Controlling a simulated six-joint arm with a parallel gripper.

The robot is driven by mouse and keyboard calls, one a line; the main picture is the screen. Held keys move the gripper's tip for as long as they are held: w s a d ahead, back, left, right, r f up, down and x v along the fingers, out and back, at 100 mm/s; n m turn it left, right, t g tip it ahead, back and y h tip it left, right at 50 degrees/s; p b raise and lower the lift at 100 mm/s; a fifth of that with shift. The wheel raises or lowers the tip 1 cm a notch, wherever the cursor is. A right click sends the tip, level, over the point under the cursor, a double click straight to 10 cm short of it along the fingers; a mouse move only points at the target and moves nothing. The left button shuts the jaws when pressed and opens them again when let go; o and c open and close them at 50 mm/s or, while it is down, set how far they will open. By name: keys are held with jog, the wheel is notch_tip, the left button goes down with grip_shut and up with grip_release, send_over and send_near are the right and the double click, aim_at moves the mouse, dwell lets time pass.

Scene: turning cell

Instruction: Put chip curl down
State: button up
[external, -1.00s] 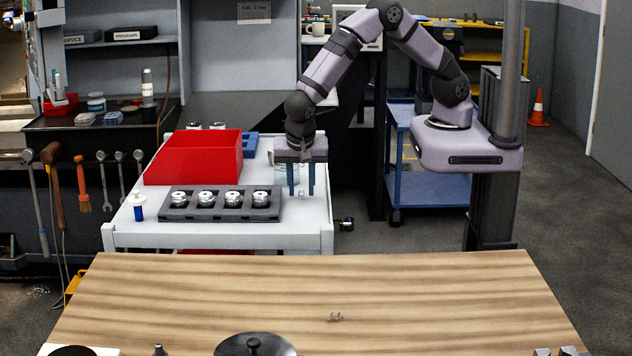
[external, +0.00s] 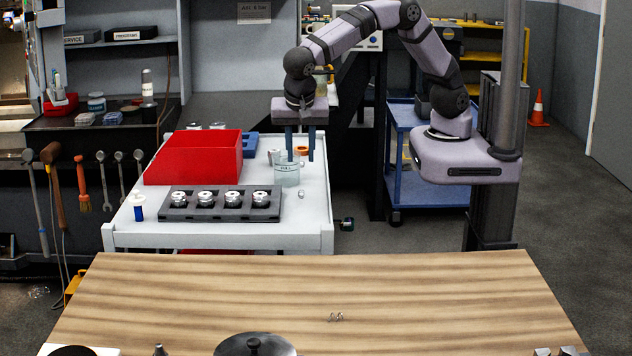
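A small silvery piece (external: 301,194), which looks like the chip curl, lies on the white cart top (external: 310,225) near its right edge. It is too small to make out its shape well. The gripper is clear of the piece. Another small curly metal bit (external: 335,317) lies on the wooden bench in front.
A red bin (external: 197,158), a dark tray (external: 220,204) of round metal parts and a small blue-and-white bottle (external: 138,207) occupy the cart.

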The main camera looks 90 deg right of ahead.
jog(key=shift+d, duration=0.1)
jog(key=s+d+f+n+y, duration=0.2)
jog(key=s+d+f+n, duration=0.1)
jog(key=s+d+n, duration=0.4)
jog(key=s+d+f+n+y, duration=0.2)
jog(key=s+d+f+n, duration=0.1)
jog(key=s+d+n, duration=0.5)
jog(key=shift+s+n, duration=1.25)
jog(key=shift+n, duration=0.25)
jog(key=shift+d+f, duration=0.1)
